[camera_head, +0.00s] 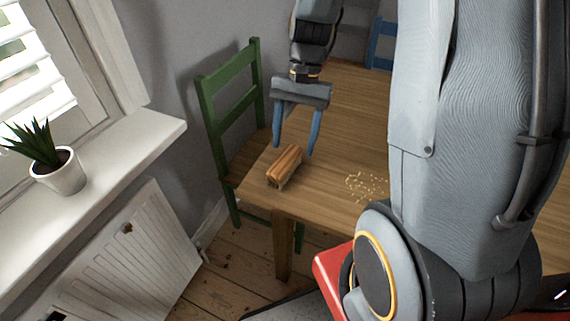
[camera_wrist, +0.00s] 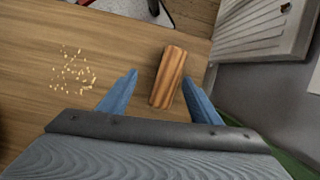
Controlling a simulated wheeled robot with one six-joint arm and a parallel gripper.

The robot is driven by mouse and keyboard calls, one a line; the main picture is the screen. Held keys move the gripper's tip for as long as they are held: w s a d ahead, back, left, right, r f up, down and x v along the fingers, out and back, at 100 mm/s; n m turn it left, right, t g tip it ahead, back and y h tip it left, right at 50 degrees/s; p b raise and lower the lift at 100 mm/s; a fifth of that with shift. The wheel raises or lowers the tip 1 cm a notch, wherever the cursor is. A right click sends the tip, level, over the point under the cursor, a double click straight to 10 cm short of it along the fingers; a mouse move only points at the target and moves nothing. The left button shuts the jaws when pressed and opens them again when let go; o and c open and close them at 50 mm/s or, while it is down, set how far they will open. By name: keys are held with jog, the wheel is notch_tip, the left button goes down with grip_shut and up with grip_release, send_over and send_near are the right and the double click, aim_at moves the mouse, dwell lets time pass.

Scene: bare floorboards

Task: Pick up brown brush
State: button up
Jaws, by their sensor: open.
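The brown brush (camera_head: 285,165) lies on the wooden table (camera_head: 345,110), close to its left corner in the head view. It has a striped wooden back facing up and pale bristles just visible at its lower edge. My gripper (camera_head: 294,150) has two blue fingers, spread open and pointing down, just above and behind the brush. In the wrist view the brush (camera_wrist: 168,77) lies ahead, between the lines of the two fingertips (camera_wrist: 160,76), nearer the right finger. Nothing is held. Whether a finger touches the brush cannot be told.
Pale crumbs (camera_head: 366,187) are scattered on the table beside the brush. A green chair (camera_head: 232,125) stands at the table's left side, a blue chair (camera_head: 381,45) at the far side. A white radiator (camera_head: 130,260) and a sill with a potted plant (camera_head: 58,172) are at left.

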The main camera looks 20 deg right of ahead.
aim_at(286, 158)
jog(key=shift+w+d+f+m+y, duration=0.2)
jog(key=shift+w+f+m+y, duration=0.05)
jog(key=shift+w+m, duration=0.2)
jog(key=shift+w+d+f+m+y, duration=0.2)
jog(key=shift+w+f+m+y, duration=0.05)
jog(key=shift+w+m, duration=0.2)
jog(key=shift+f+g, duration=0.25)
jog(key=shift+g, duration=0.05)
jog(key=x, duration=0.5)
jog(key=p+x, duration=0.1)
jog(key=x, duration=0.1)
jog(key=shift+w+a+f, duration=0.1)
jog(key=shift+w+a, duration=0.25)
jog(key=shift+a, duration=0.1)
jog(key=c, duration=1.2)
notch_tip(286, 158, up, 10)
jog(key=shift+r+b, duration=0.1)
jog(key=shift+b, duration=0.2)
